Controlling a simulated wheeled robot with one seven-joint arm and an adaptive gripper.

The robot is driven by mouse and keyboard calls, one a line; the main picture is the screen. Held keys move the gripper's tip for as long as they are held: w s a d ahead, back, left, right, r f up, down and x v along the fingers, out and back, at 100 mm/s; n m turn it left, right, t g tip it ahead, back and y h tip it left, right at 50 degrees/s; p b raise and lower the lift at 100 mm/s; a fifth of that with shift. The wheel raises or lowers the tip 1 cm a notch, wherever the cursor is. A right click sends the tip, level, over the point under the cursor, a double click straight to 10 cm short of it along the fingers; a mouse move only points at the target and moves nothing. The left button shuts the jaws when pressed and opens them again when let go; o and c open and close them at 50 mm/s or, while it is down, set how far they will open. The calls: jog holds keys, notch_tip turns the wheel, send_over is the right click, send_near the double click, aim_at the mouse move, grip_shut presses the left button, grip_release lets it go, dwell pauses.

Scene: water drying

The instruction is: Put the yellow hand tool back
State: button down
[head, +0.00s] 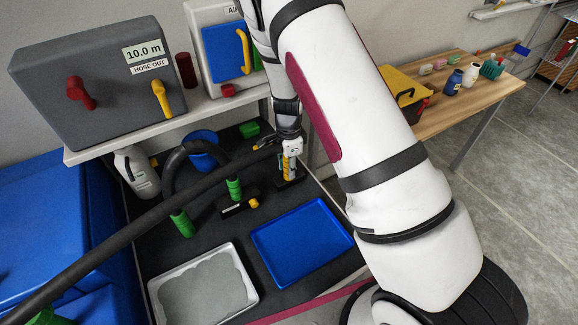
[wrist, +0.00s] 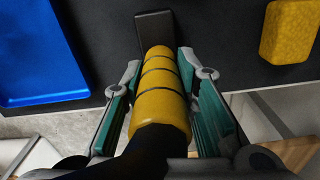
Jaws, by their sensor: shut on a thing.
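The yellow hand tool (wrist: 160,85) has a ribbed yellow grip with dark bands and a black end nearer the wrist camera. In the wrist view my gripper (wrist: 160,66) is shut on it, with one green-padded finger on each side. In the head view my gripper (head: 290,150) is over the back right of the dark bench, and the yellow of the tool (head: 288,168) shows just below it. A dark flat block (wrist: 154,30) shows at the tool's far end in the wrist view. I cannot tell whether it belongs to the tool or is a separate holder.
A blue tray (head: 300,243) and a white tray (head: 207,284) lie at the bench's front. A thick black hose (head: 120,222) crosses the left side, near green-ended fittings (head: 181,222). A white shelf (head: 120,146) overhangs the back. A yellow block (wrist: 290,30) shows beside the tool.

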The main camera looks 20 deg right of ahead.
jog(key=shift+f, duration=0.15)
jog(key=c, duration=1.3)
grip_release()
notch_tip(320, 180, up, 12)
jog(key=shift+r, duration=0.25)
jog(key=s+a+r+n+t+y, duration=0.1)
jog(key=s+r+n, duration=0.4)
jog(key=r, duration=0.4)
jog(key=s+a+r+n+t+y, duration=0.1)
jog(key=s+r+n, duration=0.3)
jog(key=s+r, duration=0.45)
jog(key=s+r+n+t, duration=0.1)
jog(key=s+r+n, duration=0.1)
jog(key=s+n, duration=0.1)
jog(key=s+d+r+n+t+h, duration=0.1)
jog(key=s+r+n, duration=0.1)
jog(key=s, duration=0.4)
jog(key=s+d+r+n+t+h, duration=0.1)
jog(key=s+r+n, duration=0.2)
jog(key=s, duration=0.2)
jog(key=shift+d+r+n, duration=0.1)
jog(key=shift+r+n, duration=0.2)
jog(key=shift+r, duration=0.1)
